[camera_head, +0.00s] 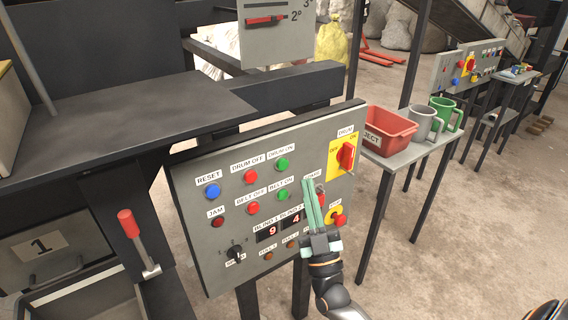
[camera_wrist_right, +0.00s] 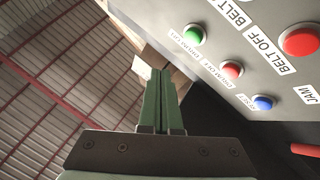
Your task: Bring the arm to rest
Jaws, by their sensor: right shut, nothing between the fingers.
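My right gripper (camera_head: 312,205) is shut and empty, its green fingers together and pointing up in front of the lower right part of the grey control panel (camera_head: 190,180). It hides part of the panel's labels and controls. In the right wrist view the shut fingers (camera_wrist_right: 161,100) lie close to the panel (camera_wrist_right: 150,12), with a green, a red and a blue button beyond them. I cannot tell whether the fingers touch the panel. My left gripper is not in view.
A red drum switch (camera_head: 346,155) sticks out of the panel's upper right. A small table (camera_head: 412,150) at right holds a red bin (camera_head: 388,128), a grey mug (camera_head: 421,122) and a green mug (camera_head: 446,112). A red-handled lever (camera_head: 129,223) stands at left.

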